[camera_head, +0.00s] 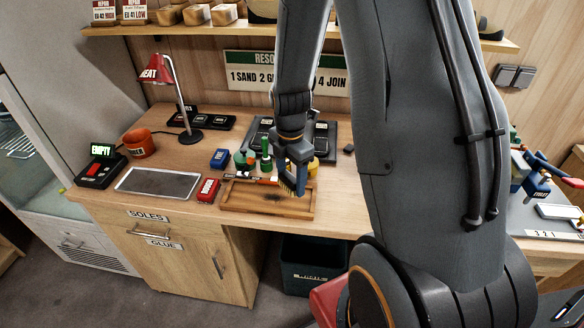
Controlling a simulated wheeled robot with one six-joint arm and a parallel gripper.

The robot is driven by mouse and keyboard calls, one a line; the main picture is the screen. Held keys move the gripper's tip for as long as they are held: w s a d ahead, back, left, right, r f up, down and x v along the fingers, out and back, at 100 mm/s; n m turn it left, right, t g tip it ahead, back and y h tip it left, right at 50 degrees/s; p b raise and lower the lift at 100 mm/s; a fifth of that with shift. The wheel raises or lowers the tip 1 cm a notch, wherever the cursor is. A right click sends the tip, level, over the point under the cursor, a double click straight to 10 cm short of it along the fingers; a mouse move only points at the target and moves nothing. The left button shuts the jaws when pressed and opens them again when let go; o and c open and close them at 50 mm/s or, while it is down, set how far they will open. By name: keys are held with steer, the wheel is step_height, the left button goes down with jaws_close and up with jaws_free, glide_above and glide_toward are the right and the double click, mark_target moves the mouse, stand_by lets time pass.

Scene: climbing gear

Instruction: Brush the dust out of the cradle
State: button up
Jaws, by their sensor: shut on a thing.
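A shallow wooden tray (250,213), which looks like the cradle, lies on the workbench at the front middle. A darker patch (268,198) shows on its floor; I cannot tell whether it is dust. My gripper (298,168) is over the tray's right part, pointing down. The gripper and brush hide part of the tray's back rim.
A red block (207,190) stands just left of the tray. Coloured bottles (265,160) and a blue box (220,158) stand behind it. A grey plate (158,183), orange pot (139,143) and red lamp (157,70) are further left. My arm covers the right side.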

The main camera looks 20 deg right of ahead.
steer(key=shift+r, duration=1.25)
